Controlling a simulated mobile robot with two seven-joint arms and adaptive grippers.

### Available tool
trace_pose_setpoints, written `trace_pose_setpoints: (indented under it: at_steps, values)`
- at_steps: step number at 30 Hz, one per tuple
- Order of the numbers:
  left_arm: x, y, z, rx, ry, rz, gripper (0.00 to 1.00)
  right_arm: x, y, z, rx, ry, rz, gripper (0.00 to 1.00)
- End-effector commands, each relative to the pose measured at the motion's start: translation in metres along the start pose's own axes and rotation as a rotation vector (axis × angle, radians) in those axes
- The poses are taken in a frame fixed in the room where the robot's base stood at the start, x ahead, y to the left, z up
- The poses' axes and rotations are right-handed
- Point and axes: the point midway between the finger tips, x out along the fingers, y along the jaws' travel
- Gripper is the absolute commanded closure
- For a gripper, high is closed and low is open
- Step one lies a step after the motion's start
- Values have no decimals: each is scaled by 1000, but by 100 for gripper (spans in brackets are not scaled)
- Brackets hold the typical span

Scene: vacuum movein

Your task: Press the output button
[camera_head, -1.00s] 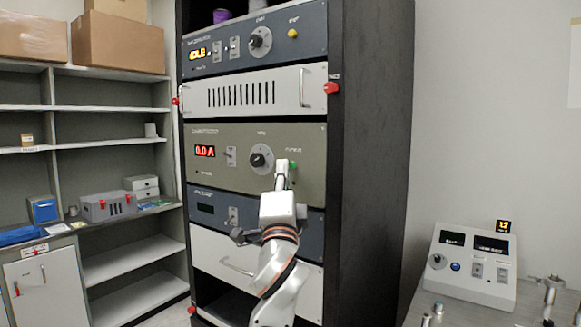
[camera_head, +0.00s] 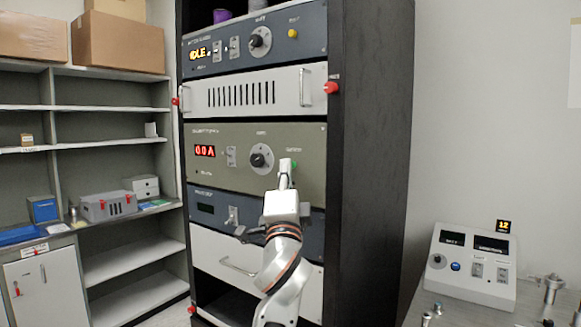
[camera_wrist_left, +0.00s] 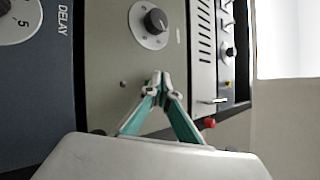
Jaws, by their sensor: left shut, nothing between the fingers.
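The green output button (camera_head: 295,165) sits on the right part of the olive panel (camera_head: 225,178) in the rack, under a small label. Only part of it shows beside my left gripper (camera_head: 287,164). My left gripper is shut and empty, with its tip in front of the panel right at the button's left edge; I cannot tell whether it touches. In the left wrist view the fingers (camera_wrist_left: 158,80) meet at the tips over the olive panel, below the selector knob (camera_wrist_left: 156,21), and the button is hidden there. My right gripper is out of view.
The black rack (camera_head: 368,150) holds other panels above and below, with a handle (camera_head: 306,88) and a red knob (camera_head: 331,88) near its right edge. A control console (camera_head: 470,268) stands on a table at the right. Shelves (camera_head: 110,108) are at the left.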

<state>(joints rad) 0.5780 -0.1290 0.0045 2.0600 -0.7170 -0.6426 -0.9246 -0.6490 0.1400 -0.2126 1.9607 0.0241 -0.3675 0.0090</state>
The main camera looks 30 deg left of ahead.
Motion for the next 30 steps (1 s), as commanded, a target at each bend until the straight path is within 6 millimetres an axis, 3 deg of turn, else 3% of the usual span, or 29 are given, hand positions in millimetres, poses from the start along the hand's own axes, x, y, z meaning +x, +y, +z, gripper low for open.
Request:
trace_pose_setpoints:
  at_steps: [30]
  values:
    - [-12, -10, 9, 0, 0, 1, 100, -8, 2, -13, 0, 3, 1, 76]
